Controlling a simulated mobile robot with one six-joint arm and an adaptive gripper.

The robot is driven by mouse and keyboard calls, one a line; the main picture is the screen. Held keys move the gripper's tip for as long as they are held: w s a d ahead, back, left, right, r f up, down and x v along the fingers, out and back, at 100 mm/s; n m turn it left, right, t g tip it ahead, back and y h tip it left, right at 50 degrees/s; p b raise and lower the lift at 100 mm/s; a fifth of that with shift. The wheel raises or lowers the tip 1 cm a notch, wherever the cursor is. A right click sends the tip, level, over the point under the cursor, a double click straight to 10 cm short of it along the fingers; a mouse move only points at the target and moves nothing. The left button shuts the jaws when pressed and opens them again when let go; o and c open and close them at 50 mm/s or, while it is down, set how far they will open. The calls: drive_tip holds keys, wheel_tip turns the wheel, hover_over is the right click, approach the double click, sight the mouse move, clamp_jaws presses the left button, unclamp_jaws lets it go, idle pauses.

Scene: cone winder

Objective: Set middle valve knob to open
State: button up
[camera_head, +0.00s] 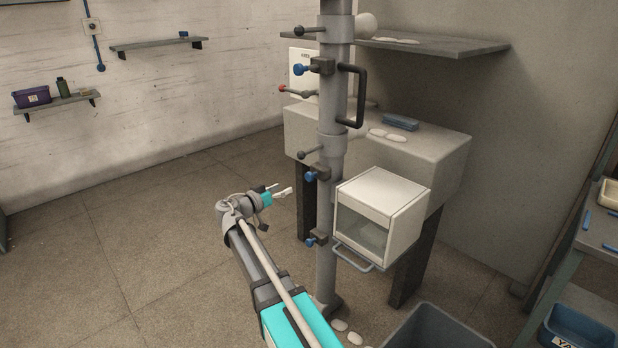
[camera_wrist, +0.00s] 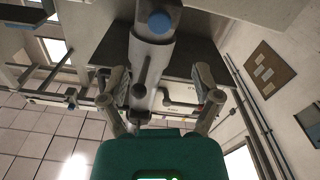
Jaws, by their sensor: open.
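A grey vertical pipe (camera_head: 332,130) carries several small valves with blue knobs. The middle blue knob (camera_head: 310,176) sticks out to the left of the pipe, above a lower blue knob (camera_head: 309,241) and below an upper blue knob (camera_head: 299,69). My gripper (camera_head: 279,189) is open and empty, a little left of the middle knob and apart from it. In the wrist view, my open gripper (camera_wrist: 160,76) has its fingers spread, with the pipe and a blue knob (camera_wrist: 160,22) beyond them. I cannot tell which knob that is, nor the middle knob's setting.
A black handle (camera_head: 359,95), a red-tipped lever (camera_head: 282,88) and a dark-tipped lever (camera_head: 302,154) stick out from the pipe. A white glass-fronted box (camera_head: 385,205) stands close on the right. A grey bin (camera_head: 435,328) is below. The floor to the left is clear.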

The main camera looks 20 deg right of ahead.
sight(307, 177)
drive_tip(key=x, duration=1.1)
drive_tip(key=shift+d, duration=0.3)
clamp_jaws()
